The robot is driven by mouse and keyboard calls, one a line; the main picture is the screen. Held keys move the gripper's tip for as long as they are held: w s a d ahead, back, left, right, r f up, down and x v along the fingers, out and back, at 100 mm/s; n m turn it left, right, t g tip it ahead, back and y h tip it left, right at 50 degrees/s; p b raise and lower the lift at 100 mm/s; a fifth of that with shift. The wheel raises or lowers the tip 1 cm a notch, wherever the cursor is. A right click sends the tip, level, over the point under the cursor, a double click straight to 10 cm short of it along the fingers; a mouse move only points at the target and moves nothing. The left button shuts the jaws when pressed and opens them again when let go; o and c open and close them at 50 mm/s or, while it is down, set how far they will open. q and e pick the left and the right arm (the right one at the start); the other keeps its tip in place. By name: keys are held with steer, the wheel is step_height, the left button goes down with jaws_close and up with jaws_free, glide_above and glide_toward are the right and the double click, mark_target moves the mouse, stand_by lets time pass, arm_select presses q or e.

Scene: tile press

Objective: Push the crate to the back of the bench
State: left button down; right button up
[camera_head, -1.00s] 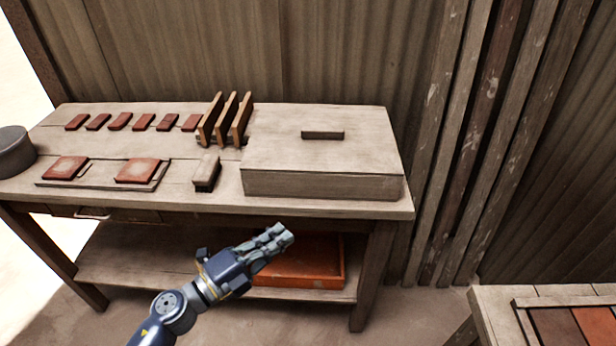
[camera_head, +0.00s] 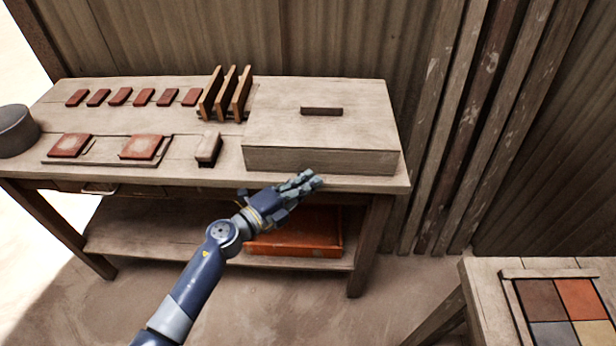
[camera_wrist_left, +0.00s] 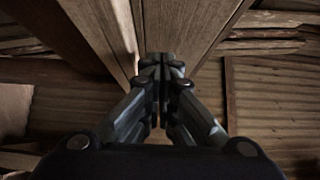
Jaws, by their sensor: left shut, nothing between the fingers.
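The crate is a low, pale wooden box (camera_head: 325,160) with a dark handle strip (camera_head: 321,111) on its flat top. It sits on the right part of the bench (camera_head: 225,178), its front face near the bench's front edge and bare bench behind it hardly showing. My left gripper (camera_head: 316,181) is shut and empty. In the head view it overlaps the bench's front edge just below the crate's front face; I cannot tell whether it touches. In the left wrist view the closed fingers (camera_wrist_left: 162,62) point at wooden boards. My right gripper is not in view.
Left of the crate stand a wooden rack (camera_head: 226,95), a brush-like block (camera_head: 208,148) and several red tiles (camera_head: 143,97). An orange tray (camera_head: 295,235) lies on the lower shelf. A corrugated wall is behind; a second table (camera_head: 482,300) is at lower right.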

mark_target(311, 167)
arm_select(q)
steer(key=shift+w, duration=0.65)
steer(key=shift+w+b, duration=0.5)
steer(key=shift+w, duration=1.25)
steer(key=shift+s+a+f, duration=0.1)
